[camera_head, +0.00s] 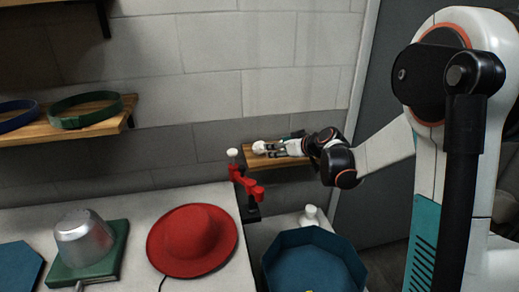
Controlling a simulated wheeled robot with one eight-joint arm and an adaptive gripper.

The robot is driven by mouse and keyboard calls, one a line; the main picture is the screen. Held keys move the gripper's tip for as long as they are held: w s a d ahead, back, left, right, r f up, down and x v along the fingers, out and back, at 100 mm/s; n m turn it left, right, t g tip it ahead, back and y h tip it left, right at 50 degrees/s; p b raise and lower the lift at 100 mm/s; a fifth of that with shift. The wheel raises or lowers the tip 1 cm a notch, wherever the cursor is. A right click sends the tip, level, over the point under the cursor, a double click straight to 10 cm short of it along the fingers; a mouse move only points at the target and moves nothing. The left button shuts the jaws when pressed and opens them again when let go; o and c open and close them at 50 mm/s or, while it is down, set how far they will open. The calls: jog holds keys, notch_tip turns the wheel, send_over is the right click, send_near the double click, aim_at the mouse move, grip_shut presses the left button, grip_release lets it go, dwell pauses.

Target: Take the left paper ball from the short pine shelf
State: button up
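The short pine shelf (291,182) is on the grey block wall, right of the white table. A white crumpled paper ball (259,147) is at the shelf's left end. My gripper (270,150) reaches in from the right, low over the shelf, with its fingertips at the ball's right side. The fingers look apart, but at this size I cannot tell whether they are closed on the ball. My gripper and wrist cover the middle and right of the shelf, and I cannot make out another ball there.
A red clamp-like tool with a white knob (249,186) stands at the table's right edge, just left of the shelf. A red hat (192,240) and a metal pot on a green block (86,243) are on the table.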

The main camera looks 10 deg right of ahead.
aim_at(262, 147)
jog(key=b+x, duration=0.2)
jog(key=x, duration=0.9)
jog(key=shift+w+a+f+b, duration=0.1)
jog(key=shift+w+a+b, duration=0.1)
jog(key=shift+a+b, duration=0.1)
jog(key=shift+c, duration=0.3)
jog(key=c, duration=0.4)
